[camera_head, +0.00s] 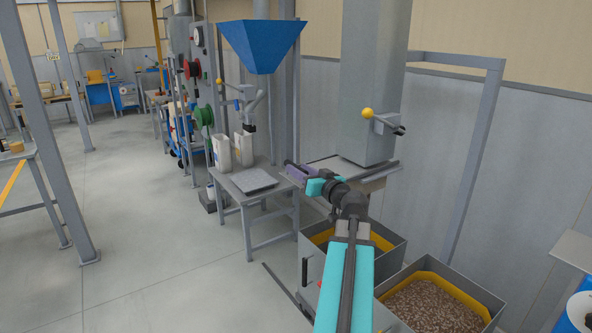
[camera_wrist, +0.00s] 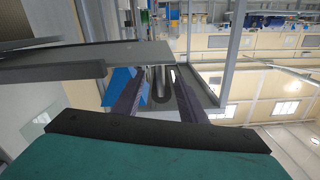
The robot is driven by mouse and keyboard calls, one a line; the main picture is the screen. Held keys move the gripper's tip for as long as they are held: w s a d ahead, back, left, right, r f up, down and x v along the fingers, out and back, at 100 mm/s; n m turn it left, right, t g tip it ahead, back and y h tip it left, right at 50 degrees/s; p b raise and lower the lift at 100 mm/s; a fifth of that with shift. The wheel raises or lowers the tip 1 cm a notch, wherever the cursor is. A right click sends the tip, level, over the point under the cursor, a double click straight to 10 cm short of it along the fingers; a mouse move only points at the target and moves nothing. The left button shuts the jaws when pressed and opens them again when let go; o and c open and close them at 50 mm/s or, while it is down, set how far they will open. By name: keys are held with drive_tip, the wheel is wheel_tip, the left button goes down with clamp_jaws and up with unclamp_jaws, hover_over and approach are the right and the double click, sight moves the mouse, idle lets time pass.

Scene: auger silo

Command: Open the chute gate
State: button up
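The grey silo chute (camera_head: 372,85) stands upright at centre right in the head view. A flat grey plate (camera_head: 335,165), seemingly the chute gate, sits at its foot, and what looks like its edge shows in the wrist view (camera_wrist: 85,62). A lever with a yellow knob (camera_head: 368,113) is on the chute's side. My gripper (camera_head: 291,170) is at the plate's left end. In the wrist view, its two dark fingers (camera_wrist: 160,75) are apart. A dark U-shaped part (camera_wrist: 161,92) shows between them; I cannot tell whether they touch it.
A yellow-rimmed bin (camera_head: 398,251) stands under the chute, partly hidden by my arm. A second bin (camera_head: 430,303) holds brown pellets. A grey table (camera_head: 228,187) with pale containers stands left, below a blue hopper (camera_head: 262,45).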

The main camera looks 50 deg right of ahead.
drive_tip(key=v, duration=0.5)
drive_tip(key=shift+a+b, duration=0.1)
drive_tip(key=shift+b, duration=0.2)
drive_tip(key=shift+s+f+b, duration=0.15)
drive_tip(key=shift+s+b, duration=0.05)
drive_tip(key=shift+b, duration=0.2)
drive_tip(key=b+v, duration=0.5)
drive_tip(key=b, duration=0.3)
drive_tip(key=shift+b, duration=0.4)
drive_tip(key=shift+s, duration=0.1)
